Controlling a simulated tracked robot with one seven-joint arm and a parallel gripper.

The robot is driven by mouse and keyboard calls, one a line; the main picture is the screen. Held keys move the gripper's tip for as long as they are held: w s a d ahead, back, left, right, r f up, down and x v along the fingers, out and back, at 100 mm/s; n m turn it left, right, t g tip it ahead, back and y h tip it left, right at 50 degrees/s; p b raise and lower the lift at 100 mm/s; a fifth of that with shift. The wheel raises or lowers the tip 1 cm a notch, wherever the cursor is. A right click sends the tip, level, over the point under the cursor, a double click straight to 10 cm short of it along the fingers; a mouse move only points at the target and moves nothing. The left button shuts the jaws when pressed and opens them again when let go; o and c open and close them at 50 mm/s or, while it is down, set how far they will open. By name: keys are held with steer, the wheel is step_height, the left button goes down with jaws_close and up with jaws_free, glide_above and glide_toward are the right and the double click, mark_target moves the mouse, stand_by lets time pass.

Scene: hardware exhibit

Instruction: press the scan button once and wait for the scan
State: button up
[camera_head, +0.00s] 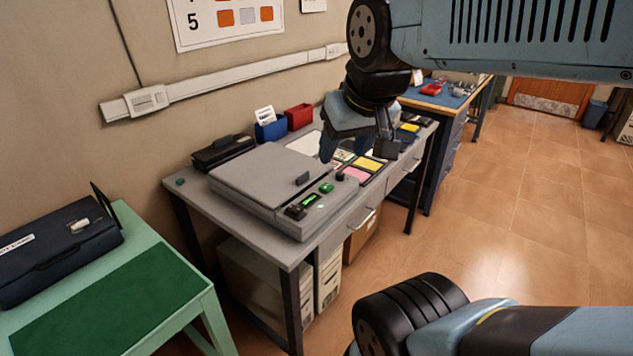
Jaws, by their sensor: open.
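A grey flatbed scanner (262,175) with its lid down sits on a grey desk (277,247). On its front-right panel is a round green button (326,187), which looks like the scan button. A small lit green display (310,200) is beside it, and its text is too small to read. My gripper (357,152) is open and points down above the right part of the desk, beyond the green button in this view. Nothing shows between its fingers, and it appears apart from the button. My gripper hides part of the desk behind it.
Coloured cards or pads (367,163) lie right of the scanner. A blue bin (271,129) and a red bin (300,116) stand at the back. A dark device (222,151) sits behind the scanner. A green table (112,300) stands at left; the tiled floor (520,190) is open at right.

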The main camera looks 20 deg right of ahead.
jaws_close()
stand_by(0.3)
stand_by(1.2)
